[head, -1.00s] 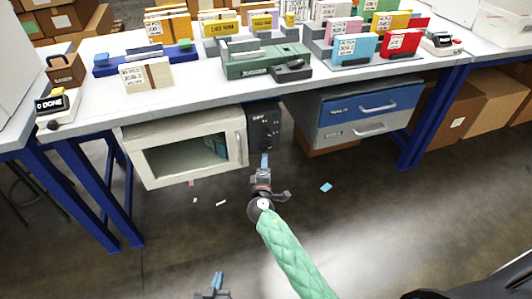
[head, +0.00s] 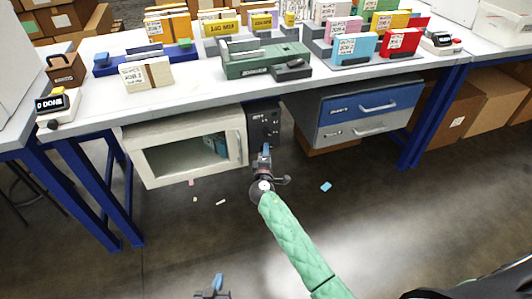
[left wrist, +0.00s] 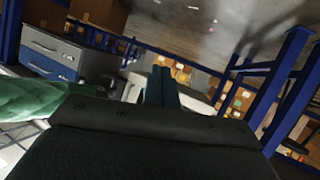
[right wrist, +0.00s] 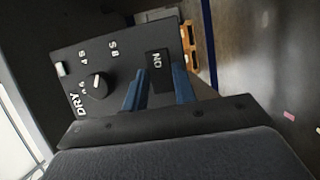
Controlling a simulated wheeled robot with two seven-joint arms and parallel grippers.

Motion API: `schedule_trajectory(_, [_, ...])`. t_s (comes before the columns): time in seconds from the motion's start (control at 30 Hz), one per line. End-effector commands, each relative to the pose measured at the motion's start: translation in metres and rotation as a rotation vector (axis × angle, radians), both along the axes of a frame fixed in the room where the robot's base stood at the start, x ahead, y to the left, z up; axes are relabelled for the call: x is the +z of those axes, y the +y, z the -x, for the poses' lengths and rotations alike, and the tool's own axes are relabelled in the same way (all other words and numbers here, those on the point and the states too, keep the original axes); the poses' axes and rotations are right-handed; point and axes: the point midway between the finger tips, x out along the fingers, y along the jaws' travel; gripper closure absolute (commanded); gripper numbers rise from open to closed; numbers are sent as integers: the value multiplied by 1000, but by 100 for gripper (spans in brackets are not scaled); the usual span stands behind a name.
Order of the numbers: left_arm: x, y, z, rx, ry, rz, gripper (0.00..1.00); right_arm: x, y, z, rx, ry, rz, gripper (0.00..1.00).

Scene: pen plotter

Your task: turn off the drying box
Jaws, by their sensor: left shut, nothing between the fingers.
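The drying box (head: 135,152) is a cream cabinet with a windowed door, under the table. Its black control panel (head: 263,118) is at its right side. In the right wrist view the panel (right wrist: 125,72) shows a dial (right wrist: 97,85), a small white part (right wrist: 62,68) and a dark switch (right wrist: 158,62) marked ON. My right gripper (head: 265,150) is in front of the panel. In the right wrist view its blue fingers (right wrist: 160,85) stand apart, close to the switch; contact cannot be told. My left gripper (head: 217,281) is shut and empty, low in front; it shows in the left wrist view (left wrist: 162,85).
A blue and grey drawer unit (head: 368,110) hangs under the table right of the panel. The tabletop (head: 205,86) above carries a green machine (head: 265,58) and several card boxes. Blue table legs stand at both sides. Paper scraps lie on the floor.

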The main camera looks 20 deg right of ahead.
Motion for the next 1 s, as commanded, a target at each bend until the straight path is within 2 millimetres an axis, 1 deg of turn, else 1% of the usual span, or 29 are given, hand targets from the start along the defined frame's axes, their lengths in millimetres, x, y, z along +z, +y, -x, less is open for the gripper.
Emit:
schedule_trajectory(0.03, [0, 0, 0, 0, 0, 0, 100, 0, 0, 0, 0, 1, 0, 86])
schedule_trajectory(0.07, [0, 0, 0, 0, 0, 0, 100, -1, 0, 0, 0, 1, 0, 92])
schedule_trajectory(0.1, [0, 0, 0, 0, -1, 0, 100, -1, 0, 0, 0, 1, 0, 96])
schedule_trajectory(0.23, [1, 0, 0, -1, -1, 1, 100, -1, -1, 0, 9, 1, 1, 96])
schedule_trajectory(0.33, [-1, 0, 2, -3, 17, -2, 100, 0, -4, 1, 50, 2, 2, 96])
schedule_trajectory(0.37, [-9, 0, 8, -5, 42, -7, 100, 0, -4, 1, 68, 2, 2, 96])
schedule_trajectory(0.4, [-24, 0, 19, -10, 86, -15, 100, 0, -6, 1, 92, 2, 2, 96])
schedule_trajectory(0.43, [-32, 1, 25, -12, 111, -20, 100, 0, -7, 1, 111, 1, 3, 96])
schedule_trajectory(0.5, [-43, 2, 32, -15, 147, -27, 100, 0, -8, 1, 151, 2, 2, 96])
schedule_trajectory(0.6, [-54, 3, 39, -18, 187, -35, 100, -1, -9, 1, 195, 2, 2, 96])
schedule_trajectory(0.73, [-60, 4, 43, -20, 209, -40, 100, -1, -9, 1, 219, 1, 0, 96])
schedule_trajectory(1.0, [-60, 4, 43, -20, 208, -40, 100, -1, -9, 1, 220, 1, 0, 96])
